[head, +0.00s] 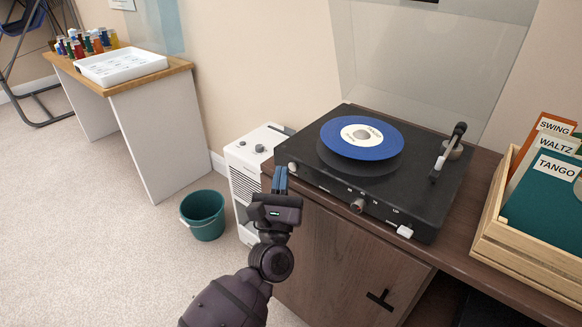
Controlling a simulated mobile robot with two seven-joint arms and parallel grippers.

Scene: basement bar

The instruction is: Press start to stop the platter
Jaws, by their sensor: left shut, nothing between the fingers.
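A black turntable (330,176) stands on a brown cabinet with its clear lid (420,60) raised. A blue record (345,146) with a white label sits over the dark platter (365,172); one still view cannot show whether it turns. The tonearm (440,160) is at the right, off the record. On the front edge are a small round control (293,167) at the left corner, a knob (357,205) and a white switch (405,231); I cannot read which is start. My left gripper (280,180) is shut and empty, just left of the turntable's front left corner. My right gripper is out of view.
A wooden crate (525,262) of record sleeves stands right of the turntable. Left of the cabinet (335,250) are a white slatted unit (243,185) and a green bucket (203,214). A side table (155,82) holds a white tray (120,66) and coloured bottles (86,44).

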